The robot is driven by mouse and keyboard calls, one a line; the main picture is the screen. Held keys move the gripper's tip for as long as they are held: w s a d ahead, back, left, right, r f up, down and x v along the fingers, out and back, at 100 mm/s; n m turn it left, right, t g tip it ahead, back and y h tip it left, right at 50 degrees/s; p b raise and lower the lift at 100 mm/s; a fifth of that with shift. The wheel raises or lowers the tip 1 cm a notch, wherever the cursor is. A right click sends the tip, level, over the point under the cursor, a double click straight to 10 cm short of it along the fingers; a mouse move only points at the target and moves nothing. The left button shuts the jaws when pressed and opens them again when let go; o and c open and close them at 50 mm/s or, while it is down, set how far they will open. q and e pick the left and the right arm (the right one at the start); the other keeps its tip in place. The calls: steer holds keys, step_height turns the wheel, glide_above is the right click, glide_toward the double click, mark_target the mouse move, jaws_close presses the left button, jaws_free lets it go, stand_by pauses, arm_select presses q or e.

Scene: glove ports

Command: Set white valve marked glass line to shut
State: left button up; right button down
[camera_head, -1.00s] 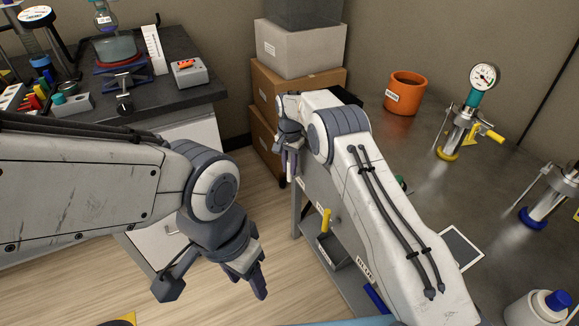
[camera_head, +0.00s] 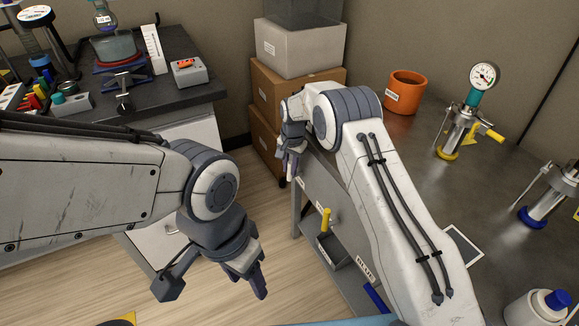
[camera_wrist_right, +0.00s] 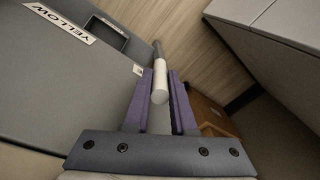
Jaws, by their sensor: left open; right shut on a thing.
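A white valve handle (camera_wrist_right: 160,84) shows in the right wrist view as a short rounded white bar with a darker stem beyond it. My right gripper (camera_wrist_right: 161,98) is shut on it, with a purple finger on either side. No "glass line" marking is readable. My left gripper (camera_head: 256,278) is open and empty, pointing down over the floor, away from the valve.
A "YELLOW" label (camera_wrist_right: 61,22) sits on the grey panel beside the right gripper. A yellow handle (camera_head: 326,220) shows on the bench's front. Cardboard boxes (camera_head: 266,143) stand close behind the right gripper. An orange pot (camera_head: 405,92) and a gauge fitting (camera_head: 464,128) stand on the bench.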

steer(key=shift+s+d+t, duration=0.1)
steer(key=shift+s+t, duration=0.15)
steer(key=shift+t, duration=0.15)
steer(key=t+b, duration=0.1)
steer(key=b, duration=0.3)
steer(key=s+f+t+y+b, duration=0.1)
steer(key=t+b, duration=0.1)
steer(key=b, duration=0.3)
steer(key=t+y+b, duration=0.1)
steer(key=b, duration=0.4)
steer(key=shift+s+d+f, duration=0.2)
steer(key=shift+s+d, duration=0.1)
steer(key=shift+d, duration=0.05)
steer(key=shift+s+r+t+b, duration=0.1)
steer(key=shift+r+t+b, duration=0.15)
steer(key=shift+b, duration=0.6)
steer(key=c, duration=0.8)
jaws_free()
steer(key=shift+o, duration=0.2)
